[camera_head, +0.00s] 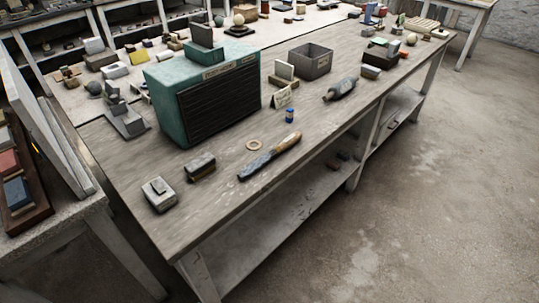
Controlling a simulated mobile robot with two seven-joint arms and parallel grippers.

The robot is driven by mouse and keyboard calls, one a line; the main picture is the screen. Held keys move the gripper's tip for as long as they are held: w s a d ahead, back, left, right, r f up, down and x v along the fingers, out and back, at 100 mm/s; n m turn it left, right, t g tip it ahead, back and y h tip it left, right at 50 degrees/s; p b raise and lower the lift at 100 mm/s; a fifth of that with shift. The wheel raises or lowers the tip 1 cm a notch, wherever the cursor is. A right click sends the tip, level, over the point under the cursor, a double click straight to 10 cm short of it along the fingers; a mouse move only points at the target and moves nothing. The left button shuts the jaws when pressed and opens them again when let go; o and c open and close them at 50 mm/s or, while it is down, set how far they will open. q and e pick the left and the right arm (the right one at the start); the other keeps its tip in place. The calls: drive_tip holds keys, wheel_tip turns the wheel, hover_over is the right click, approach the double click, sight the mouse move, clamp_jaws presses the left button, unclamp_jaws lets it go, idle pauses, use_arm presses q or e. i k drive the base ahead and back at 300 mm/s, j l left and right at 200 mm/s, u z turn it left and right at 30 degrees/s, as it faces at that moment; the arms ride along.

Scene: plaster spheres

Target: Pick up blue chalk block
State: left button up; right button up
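A blue block (17,193) lies in a dark wooden tray (38,216) at the left edge, just in front of a red block (8,163). It looks like the chalk block, though I cannot read any label. The tray rests on a grey side table (62,232), beside a leaning grey panel (45,125). Neither of my grippers is in view.
The floor (440,190) at the right is clear.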

sight(290, 112)
drive_tip(key=i+l+u, duration=0.1)
drive_tip(key=u, duration=0.4)
drive_tip(key=l+u, duration=0.2)
drive_tip(key=u, duration=0.3)
drive_tip(key=l+u, duration=0.2)
drive_tip(key=u, duration=0.25)
drive_tip(key=l+u, duration=0.25)
drive_tip(key=l, duration=0.2)
drive_tip(key=k+l+u, duration=0.1)
drive_tip(key=l+u, duration=0.15)
drive_tip(key=l, duration=0.2)
